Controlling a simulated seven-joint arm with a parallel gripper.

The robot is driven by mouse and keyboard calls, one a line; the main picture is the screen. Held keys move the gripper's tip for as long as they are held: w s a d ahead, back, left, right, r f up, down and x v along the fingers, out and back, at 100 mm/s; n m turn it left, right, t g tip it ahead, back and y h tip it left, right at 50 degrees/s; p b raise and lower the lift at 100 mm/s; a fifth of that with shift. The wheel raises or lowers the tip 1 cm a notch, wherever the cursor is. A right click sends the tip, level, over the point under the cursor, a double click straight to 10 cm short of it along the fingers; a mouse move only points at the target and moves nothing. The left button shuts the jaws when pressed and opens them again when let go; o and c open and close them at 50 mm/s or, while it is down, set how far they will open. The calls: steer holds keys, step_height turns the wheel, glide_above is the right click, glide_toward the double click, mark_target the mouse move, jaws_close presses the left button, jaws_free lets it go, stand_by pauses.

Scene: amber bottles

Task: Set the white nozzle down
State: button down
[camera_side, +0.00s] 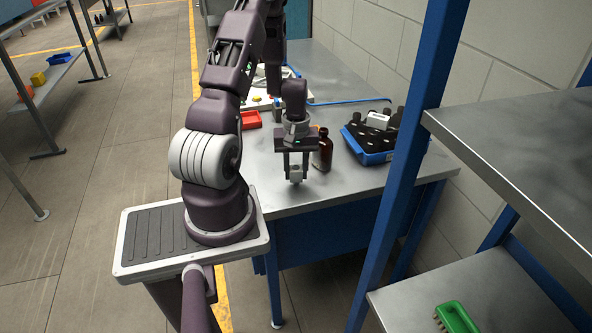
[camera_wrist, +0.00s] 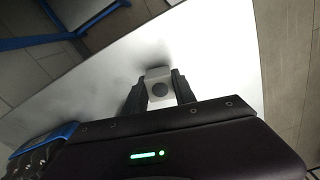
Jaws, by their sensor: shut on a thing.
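My gripper (camera_side: 295,173) points down over the front part of the metal table in the side view. It is shut on the white nozzle (camera_side: 295,173), a small pale block between the fingers. In the wrist view my gripper (camera_wrist: 159,92) holds the white nozzle (camera_wrist: 158,84), which shows a dark round spot on its near face. A soft shadow lies on the table close to it; whether the nozzle touches the table I cannot tell. An amber bottle (camera_side: 323,152) with a dark neck stands upright just right of my gripper.
A blue crate (camera_side: 372,156) with several dark bottles and a white item stands right of the amber bottle. A red tray (camera_side: 250,120) lies farther back, left. A blue post (camera_side: 415,120) rises at the right.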

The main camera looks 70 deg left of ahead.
mark_target(298, 168)
steer(key=shift+f, duration=0.15)
steer(key=c, duration=1)
jaws_free()
steer(key=r, duration=0.6)
steer(key=shift+w+d+r, duration=0.1)
steer(key=shift+w+r, duration=0.1)
steer(key=shift+r, duration=0.15)
steer(key=w+d+r+m+t, duration=0.35)
steer(key=d+r+m, duration=0.35)
steer(key=d+r, duration=0.85)
steer(key=s+d+r+m, duration=0.1)
steer(key=d+r, duration=0.1)
steer(key=d, duration=0.1)
steer(key=s+d+r+m, duration=0.2)
steer(key=s+d+r+m+t, duration=0.1)
steer(key=d+r+m, duration=0.1)
steer(key=d, duration=0.1)
steer(key=shift+s+d+r, duration=0.3)
steer(key=shift+s+r, duration=0.05)
steer(key=shift+r, duration=0.05)
steer(key=shift+o, duration=0.5)
steer(key=s+d+r+m+t, duration=0.1)
steer(key=s+d+m, duration=0.2)
steer(key=s, duration=0.2)
steer(key=shift+s+d+r, duration=0.2)
steer(key=shift+s+r, duration=0.05)
steer(key=shift+s, duration=0.05)
